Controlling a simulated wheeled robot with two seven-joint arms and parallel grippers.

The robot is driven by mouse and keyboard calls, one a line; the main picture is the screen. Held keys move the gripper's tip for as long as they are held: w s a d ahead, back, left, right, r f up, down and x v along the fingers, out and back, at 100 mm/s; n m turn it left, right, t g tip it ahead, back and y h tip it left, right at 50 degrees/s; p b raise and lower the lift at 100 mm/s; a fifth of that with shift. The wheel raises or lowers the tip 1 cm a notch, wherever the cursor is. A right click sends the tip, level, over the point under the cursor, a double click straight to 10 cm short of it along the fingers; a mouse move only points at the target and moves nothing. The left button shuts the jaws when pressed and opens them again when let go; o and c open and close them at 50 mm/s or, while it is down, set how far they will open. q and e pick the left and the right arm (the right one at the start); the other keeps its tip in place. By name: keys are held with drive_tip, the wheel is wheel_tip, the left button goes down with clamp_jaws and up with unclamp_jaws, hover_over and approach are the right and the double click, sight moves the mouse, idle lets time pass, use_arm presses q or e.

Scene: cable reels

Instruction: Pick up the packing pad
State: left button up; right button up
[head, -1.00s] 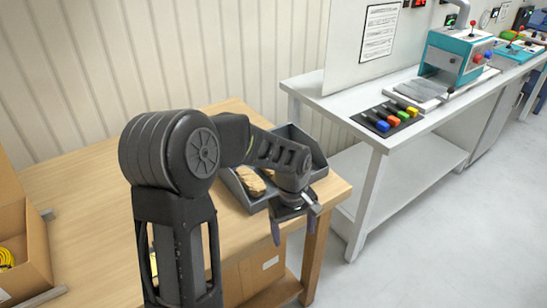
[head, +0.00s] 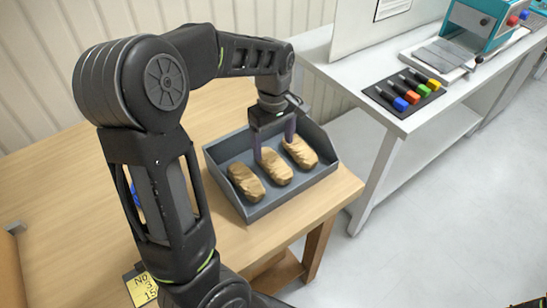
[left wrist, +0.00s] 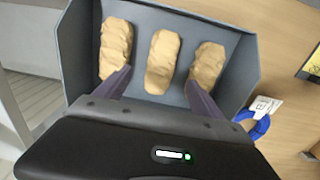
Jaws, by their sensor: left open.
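Three brown, crumpled packing pads lie side by side in a grey open bin: a left one (head: 246,182), a middle one (head: 275,167) and a right one (head: 299,152). The bin (head: 252,211) sits on the wooden table's right end. My left gripper (head: 274,150) is open above the bin, pointing down, with its fingers near the middle and right pads. In the left wrist view the middle pad (left wrist: 163,62) lies between the two fingers (left wrist: 158,84), with nothing held. The other pads lie near each finger's tip. My right gripper is not seen.
The wooden table (head: 90,215) has free room left of the bin. A yellow label (head: 142,288) shows by my arm. A blue cable coil (left wrist: 254,124) lies beside the bin. A white bench (head: 390,115) with coloured-handled tools (head: 405,95) stands to the right.

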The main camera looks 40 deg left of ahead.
sight(273, 159)
use_arm(q)
drive_tip(key=shift+f, duration=1.4)
wheel_tip(273, 159, down, 5)
drive_tip(key=shift+a+f+p, duration=0.1)
drive_tip(key=shift+p, duration=0.75)
drive_tip(key=shift+c, duration=0.5)
drive_tip(key=c, duration=1.3)
wheel_tip(273, 159, up, 10)
drive_tip(key=shift+r+b, duration=0.1)
drive_tip(key=shift+b, duration=0.55)
